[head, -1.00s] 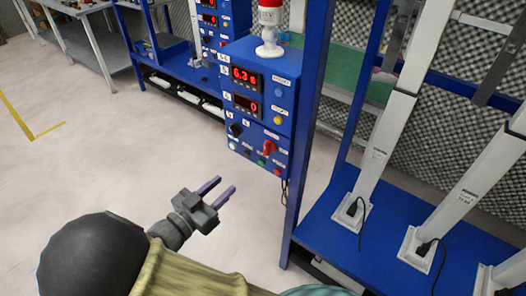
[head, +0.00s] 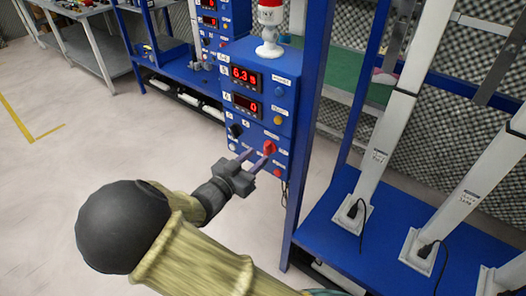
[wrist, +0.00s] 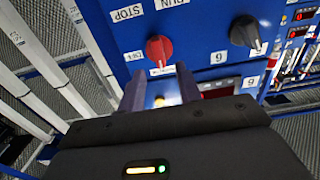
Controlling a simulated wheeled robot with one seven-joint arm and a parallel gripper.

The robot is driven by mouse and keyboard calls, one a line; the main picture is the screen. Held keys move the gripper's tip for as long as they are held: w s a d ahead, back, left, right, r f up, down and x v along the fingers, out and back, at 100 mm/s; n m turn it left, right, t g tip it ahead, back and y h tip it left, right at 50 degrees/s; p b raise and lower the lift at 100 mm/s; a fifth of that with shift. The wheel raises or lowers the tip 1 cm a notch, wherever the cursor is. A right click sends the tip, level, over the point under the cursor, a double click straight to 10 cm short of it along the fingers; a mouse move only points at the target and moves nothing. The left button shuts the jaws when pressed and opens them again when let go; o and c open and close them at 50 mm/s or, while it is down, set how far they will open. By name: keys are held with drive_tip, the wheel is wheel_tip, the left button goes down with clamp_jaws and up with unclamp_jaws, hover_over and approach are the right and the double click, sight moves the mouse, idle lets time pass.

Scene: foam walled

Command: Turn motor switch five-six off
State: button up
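The blue control box (head: 288,122) carries a red rotary knob (head: 269,148) low on its right and a black knob (head: 235,130) to the left. The wrist view shows the red knob (wrist: 158,50) just beyond my fingertips, near STOP and RUN labels, and the black knob (wrist: 246,32) to the right. I cannot clearly read the knob's position. My gripper (head: 259,154) is open and empty. Its two fingers point at the panel, just below the red knob in the head view; in the wrist view my gripper (wrist: 160,82) shows a clear gap. I cannot tell whether it touches.
Two red-lit displays, upper (head: 246,77) and lower (head: 246,104), sit above the knobs. A red-and-white beacon (head: 269,28) stands on the box. A blue post (head: 302,140) rises beside it. Blue shelving (head: 345,235) with white columns is at right. The floor at left is clear.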

sight(265, 149)
drive_tip(key=shift+x, duration=2.2)
clamp_jaws()
